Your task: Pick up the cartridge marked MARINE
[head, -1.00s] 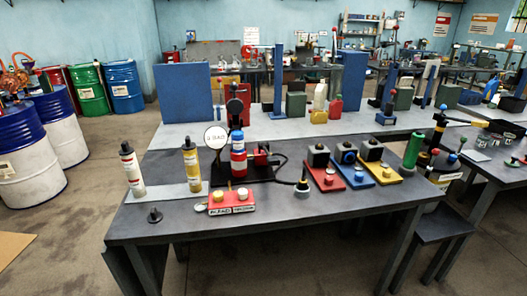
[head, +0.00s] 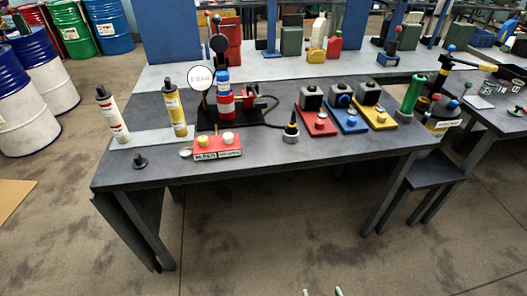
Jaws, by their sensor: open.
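I cannot read MARINE on any cartridge. A white cartridge with a black cap and red marks (head: 112,115) stands upright at the left of the dark table (head: 300,165). A yellow cartridge with a dark cap (head: 174,103) stands to its right. Both are on a light grey mat (head: 150,136). Two pale tips of my gripper (head: 322,292) just show at the bottom edge, apart and empty, far in front of the table. The rest of it is hidden.
A red block with two knobs (head: 217,145) and a small black knobbed piece (head: 140,161) sit near the front edge. Red, blue and yellow plates (head: 348,117) stand right of centre. A low dark stool (head: 436,176) stands at right. The floor in front is clear.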

